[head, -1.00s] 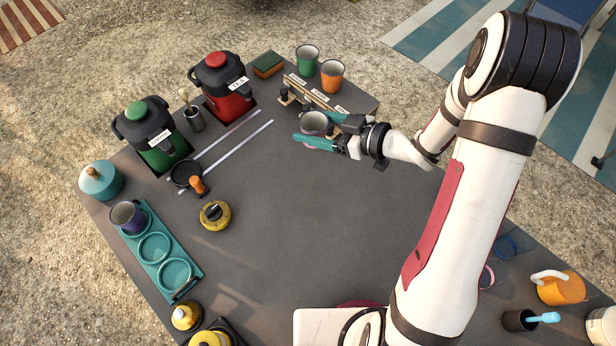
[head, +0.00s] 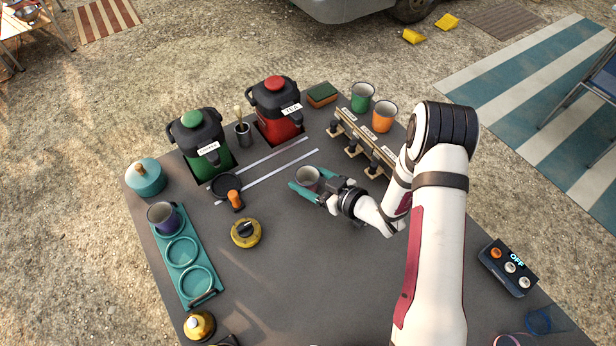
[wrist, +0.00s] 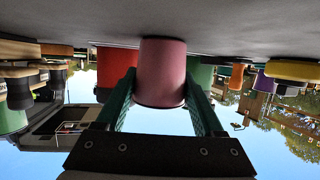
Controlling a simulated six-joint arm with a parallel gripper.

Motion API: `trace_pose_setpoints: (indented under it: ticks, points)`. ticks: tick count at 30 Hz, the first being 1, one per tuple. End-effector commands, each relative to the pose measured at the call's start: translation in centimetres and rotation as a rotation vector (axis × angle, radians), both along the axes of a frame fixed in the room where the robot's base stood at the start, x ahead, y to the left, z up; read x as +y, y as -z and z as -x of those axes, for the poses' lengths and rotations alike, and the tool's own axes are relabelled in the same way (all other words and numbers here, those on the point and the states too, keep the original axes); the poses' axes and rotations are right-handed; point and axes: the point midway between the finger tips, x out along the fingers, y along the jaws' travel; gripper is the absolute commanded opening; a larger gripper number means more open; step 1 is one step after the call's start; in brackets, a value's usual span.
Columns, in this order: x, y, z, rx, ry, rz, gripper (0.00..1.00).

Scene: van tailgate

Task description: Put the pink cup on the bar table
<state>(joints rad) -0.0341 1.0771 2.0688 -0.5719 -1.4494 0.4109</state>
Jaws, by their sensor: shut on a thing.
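The pink cup (head: 308,180) is between the teal fingers of my gripper (head: 306,190), over the back middle of the grey table top (head: 290,260). The cup is upright, with its pale inside showing in the head view. In the wrist view, which is upside down, the pink cup (wrist: 161,72) sits between both fingers (wrist: 163,105), and my gripper is shut on it. I cannot tell whether the cup's base touches the table top. I cannot tell which surface is named the bar table.
A wooden hook rack (head: 362,142) stands right of the cup, with green (head: 362,97) and orange (head: 383,115) cups behind. Red (head: 276,108) and green (head: 203,142) dispensers stand at the back left. A teal ring tray (head: 184,262) holds a purple cup. The middle is clear.

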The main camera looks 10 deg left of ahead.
Motion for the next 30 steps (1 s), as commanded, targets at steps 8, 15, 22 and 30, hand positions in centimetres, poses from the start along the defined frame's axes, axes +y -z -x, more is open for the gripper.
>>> trace_pose_setpoints:
  ticks: [8,15,22,30]
  points:
    - [0.0,0.1,0.0,0.0,0.0,0.0,1.0]
    - [-0.1,-0.3,0.0,0.0,0.001,0.0,1.0]
    - [-4.1,-1.9,2.2,0.001,0.008,0.001,1.0]
    - [-8.9,-4.0,5.2,-0.001,0.005,0.0,1.0]
